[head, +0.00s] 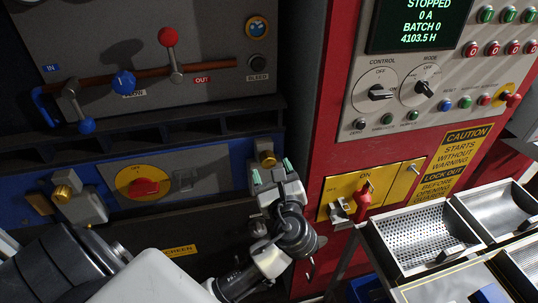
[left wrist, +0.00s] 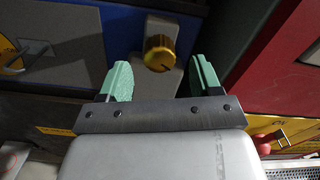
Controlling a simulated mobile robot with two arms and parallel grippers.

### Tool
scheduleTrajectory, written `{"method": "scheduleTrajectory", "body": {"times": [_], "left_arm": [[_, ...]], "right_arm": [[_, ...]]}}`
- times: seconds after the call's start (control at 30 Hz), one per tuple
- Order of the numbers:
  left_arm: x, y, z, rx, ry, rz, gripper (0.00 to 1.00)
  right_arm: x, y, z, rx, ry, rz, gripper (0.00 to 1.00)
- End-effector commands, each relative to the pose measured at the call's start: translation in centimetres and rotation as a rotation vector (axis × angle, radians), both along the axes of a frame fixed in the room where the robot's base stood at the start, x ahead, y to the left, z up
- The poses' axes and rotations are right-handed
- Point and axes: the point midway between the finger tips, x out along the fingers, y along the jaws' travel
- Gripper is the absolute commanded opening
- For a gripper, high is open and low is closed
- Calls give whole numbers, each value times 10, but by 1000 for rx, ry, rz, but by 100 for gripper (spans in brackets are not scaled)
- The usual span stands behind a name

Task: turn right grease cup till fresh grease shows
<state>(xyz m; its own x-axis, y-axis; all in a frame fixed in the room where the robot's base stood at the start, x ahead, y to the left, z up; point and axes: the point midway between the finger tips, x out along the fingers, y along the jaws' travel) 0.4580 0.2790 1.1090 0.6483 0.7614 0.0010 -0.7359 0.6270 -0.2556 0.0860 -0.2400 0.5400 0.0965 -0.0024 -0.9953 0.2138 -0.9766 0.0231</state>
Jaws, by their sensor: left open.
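The right grease cup (head: 266,158) is a brass knurled cap on a grey block on the blue panel. In the left wrist view the brass cap (left wrist: 158,52) shows between and beyond the two green fingertips. My left gripper (head: 270,174) is open and empty, just below and in front of the cup, with a finger to each side. I cannot tell whether the fingers touch it. I see no grease on the cap, and its base is partly shaded. The left grease cup (head: 62,192) is a similar brass cap on a grey block at the far left.
A yellow disc with a red rotary switch (head: 145,187) lies between the cups. A red lockout handle (head: 363,196) on a yellow plate and perforated metal trays (head: 425,240) stand to the right. Lever valves (head: 172,60) are above. The red cabinet edge is close to my left gripper's right.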

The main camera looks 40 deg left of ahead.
Motion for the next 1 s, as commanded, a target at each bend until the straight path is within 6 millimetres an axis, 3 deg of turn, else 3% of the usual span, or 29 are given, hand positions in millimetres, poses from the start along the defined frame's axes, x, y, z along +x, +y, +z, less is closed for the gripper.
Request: {"method": "scheduleTrajectory", "body": {"times": [0.1,0.3,0.67,0.9,1.0], "left_arm": [[14,17,3,2,0,1,64],[28,32,1,-1,0,-1,64],[30,35,-1,-3,0,-1,63],[30,35,-1,-3,0,-1,26],[30,35,-1,-3,0,-1,15]], "right_arm": [[0,0,8,0,0,0,100],[-3,1,12,1,3,-1,100],[-4,9,12,12,6,-4,100],[-4,10,12,12,6,-3,100],[-4,9,12,11,6,-3,100]]}}
